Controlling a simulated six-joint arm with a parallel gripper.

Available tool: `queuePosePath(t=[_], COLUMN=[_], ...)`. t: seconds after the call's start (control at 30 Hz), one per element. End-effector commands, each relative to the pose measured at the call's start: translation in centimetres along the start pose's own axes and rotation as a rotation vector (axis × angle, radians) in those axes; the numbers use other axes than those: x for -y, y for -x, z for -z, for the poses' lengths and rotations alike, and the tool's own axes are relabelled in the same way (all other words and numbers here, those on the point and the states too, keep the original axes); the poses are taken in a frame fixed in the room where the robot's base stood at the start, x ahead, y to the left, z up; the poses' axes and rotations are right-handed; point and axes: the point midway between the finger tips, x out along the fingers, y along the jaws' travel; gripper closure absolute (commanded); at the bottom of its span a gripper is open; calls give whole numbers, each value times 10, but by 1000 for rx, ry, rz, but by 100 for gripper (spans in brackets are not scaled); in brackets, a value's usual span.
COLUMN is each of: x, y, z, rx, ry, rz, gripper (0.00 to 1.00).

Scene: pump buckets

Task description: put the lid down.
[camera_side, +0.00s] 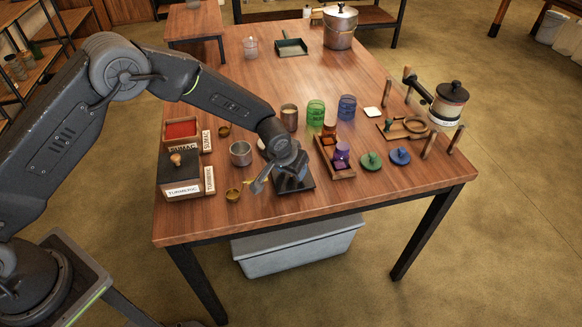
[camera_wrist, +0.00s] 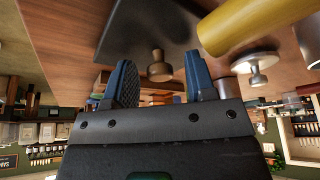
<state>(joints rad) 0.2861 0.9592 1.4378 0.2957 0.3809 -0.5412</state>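The dark square lid (camera_side: 303,185) lies on the table, partly hidden by my gripper in the side view. In the wrist view, which looks upside down, the lid (camera_wrist: 140,28) shows as a dark panel with a round wooden knob (camera_wrist: 160,67). My gripper (camera_wrist: 160,62) has its two blue fingers apart, one on each side of the knob, with a visible gap to both. In the side view my gripper (camera_side: 290,174) is low over the lid. The open sumac box (camera_side: 167,144), with red spice inside, stands to the left. The turmeric box (camera_side: 180,192) wears its own knobbed lid.
A metal cup (camera_side: 241,153) and small brass cups (camera_side: 233,195) stand left of my gripper. A wooden tray (camera_side: 339,170) with jars is close on the right. Green (camera_side: 371,161) and blue (camera_side: 400,156) lids lie further right. The table's front edge is near.

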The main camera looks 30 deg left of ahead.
Motion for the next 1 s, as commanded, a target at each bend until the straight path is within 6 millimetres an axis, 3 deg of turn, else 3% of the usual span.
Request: queuePosePath(t=[0.33,0.8,1.0], x=[0,0,0], y=[10,101,120], z=[2,2,1], rx=[-1,-2,0], ry=[0,0,0], rz=[-1,-1,-1], gripper=[50,50,50])
